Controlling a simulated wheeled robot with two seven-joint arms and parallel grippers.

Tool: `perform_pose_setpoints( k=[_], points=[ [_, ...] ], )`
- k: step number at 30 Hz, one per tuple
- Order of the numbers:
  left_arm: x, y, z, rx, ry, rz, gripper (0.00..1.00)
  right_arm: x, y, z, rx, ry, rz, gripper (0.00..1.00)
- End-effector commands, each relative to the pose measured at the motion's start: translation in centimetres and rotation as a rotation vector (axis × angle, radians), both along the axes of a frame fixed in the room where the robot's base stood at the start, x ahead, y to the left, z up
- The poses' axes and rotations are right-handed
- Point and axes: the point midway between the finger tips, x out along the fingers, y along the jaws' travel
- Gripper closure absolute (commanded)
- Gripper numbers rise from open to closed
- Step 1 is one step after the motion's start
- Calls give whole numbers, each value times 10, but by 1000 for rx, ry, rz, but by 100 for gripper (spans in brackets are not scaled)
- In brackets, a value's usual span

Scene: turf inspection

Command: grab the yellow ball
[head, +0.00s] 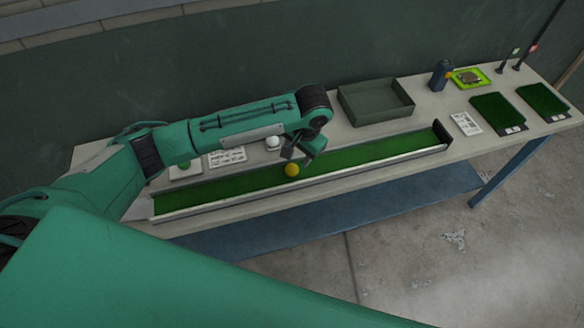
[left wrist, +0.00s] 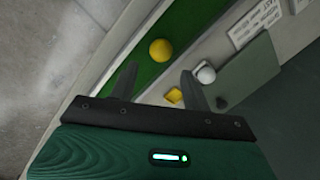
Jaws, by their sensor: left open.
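The yellow ball (head: 292,170) rests on the green turf strip (head: 380,152) of a long, low-walled channel on the table. My left gripper (head: 303,152) is just above and behind the ball in the head view, fingers pointing down. In the left wrist view the left gripper (left wrist: 158,85) is open with nothing between its fingers. The yellow ball (left wrist: 160,50) shows there beyond the fingertips, apart from them. My right gripper does not show in either view.
A white ball (head: 273,142) sits behind the channel; it also shows in the left wrist view (left wrist: 206,74), near a small yellow piece (left wrist: 174,95). A dark tray (head: 376,103), a blue bottle (head: 440,75), a lime tray (head: 470,77) and turf squares (head: 497,112) stand farther right.

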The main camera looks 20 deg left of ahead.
Motion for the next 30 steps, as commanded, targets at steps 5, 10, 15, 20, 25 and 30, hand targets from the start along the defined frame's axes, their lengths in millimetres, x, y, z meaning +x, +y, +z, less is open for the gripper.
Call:
perform_pose_setpoints(
  k=[5,10,15,20,25,30],
  points=[
    [2,6,-29,0,1,2,51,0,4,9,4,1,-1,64],
    [3,8,-43,0,-1,0,51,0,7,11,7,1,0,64],
    [6,13,-57,2,0,0,51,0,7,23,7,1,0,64],
    [10,17,-80,0,1,1,51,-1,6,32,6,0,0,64],
    [11,19,-93,-1,-2,1,51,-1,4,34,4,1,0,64],
    [11,18,-94,-1,-2,0,51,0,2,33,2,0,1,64]
  ],
)
